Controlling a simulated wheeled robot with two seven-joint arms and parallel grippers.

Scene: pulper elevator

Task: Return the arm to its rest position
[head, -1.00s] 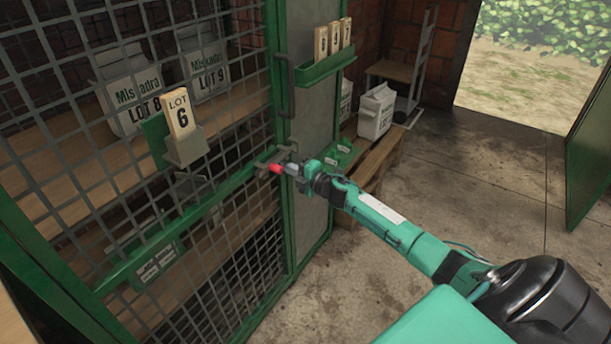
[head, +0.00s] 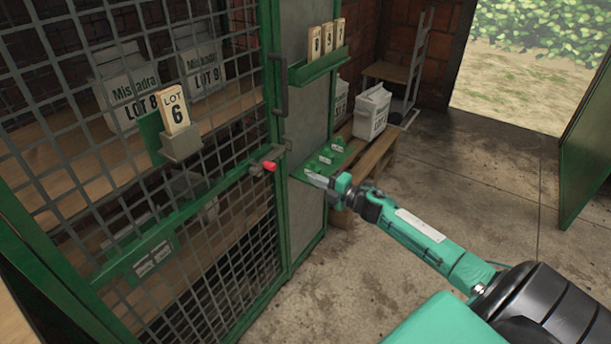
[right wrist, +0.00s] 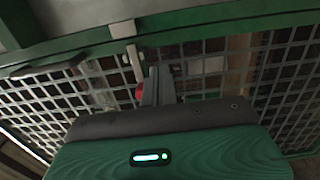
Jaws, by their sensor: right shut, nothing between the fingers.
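My right arm (head: 425,228) comes in from the lower right of the head view. My left gripper is not in view.
The green mesh cage door (head: 215,200) fills the left, with a LOT 6 tag (head: 174,110) in its holder. A green shelf with small pieces (head: 323,160) is close behind the gripper. A wooden bench (head: 375,155) holds white bags. The concrete floor (head: 470,190) at right is clear.

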